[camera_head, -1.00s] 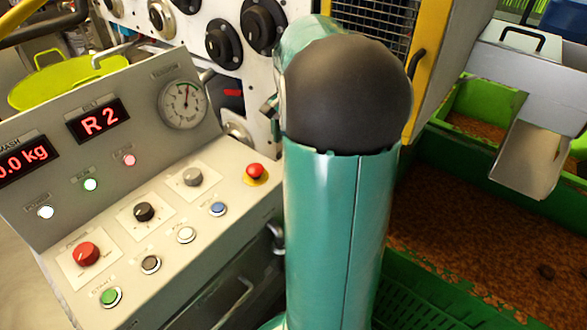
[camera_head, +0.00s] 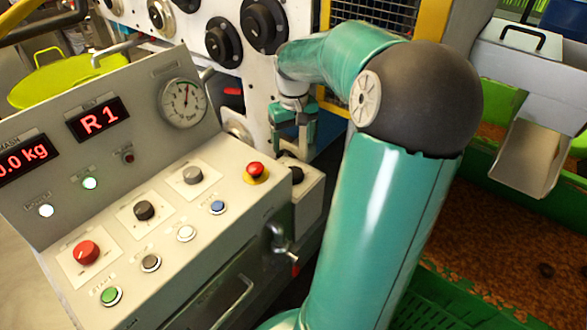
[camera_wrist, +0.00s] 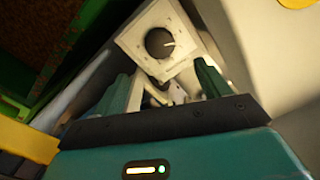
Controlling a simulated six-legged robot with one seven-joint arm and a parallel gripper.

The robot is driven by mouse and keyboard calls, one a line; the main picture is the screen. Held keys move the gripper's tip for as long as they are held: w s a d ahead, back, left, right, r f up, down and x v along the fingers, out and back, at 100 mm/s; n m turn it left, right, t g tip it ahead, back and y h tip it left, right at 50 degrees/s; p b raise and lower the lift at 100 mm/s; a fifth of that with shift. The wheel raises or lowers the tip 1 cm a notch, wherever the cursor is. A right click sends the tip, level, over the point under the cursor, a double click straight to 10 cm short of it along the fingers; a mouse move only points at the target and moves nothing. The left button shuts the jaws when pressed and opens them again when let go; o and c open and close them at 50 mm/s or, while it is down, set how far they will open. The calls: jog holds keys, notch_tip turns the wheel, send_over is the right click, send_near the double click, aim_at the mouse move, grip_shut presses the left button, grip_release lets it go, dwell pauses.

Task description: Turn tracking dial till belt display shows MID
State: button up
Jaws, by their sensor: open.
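The belt display (camera_head: 100,120) on the sloped console reads R 1 in red. In the head view a dark knob (camera_head: 291,171) shows on a small box at the console's right end, partly hidden. My gripper (camera_head: 293,122) is above that box. In the wrist view its open, empty fingers (camera_wrist: 163,86) point toward the dial, which lies beyond the tips, apart from them.
The console carries a red knob (camera_head: 87,252), a black knob (camera_head: 144,210), a grey knob (camera_head: 192,175), several push buttons and a red mushroom button (camera_head: 255,169). Green crates (camera_head: 490,220) lie right.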

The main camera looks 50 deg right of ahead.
aim_at(294, 169)
notch_tip(294, 169, down, 11)
dwell(0.3)
jog(key=c, duration=1)
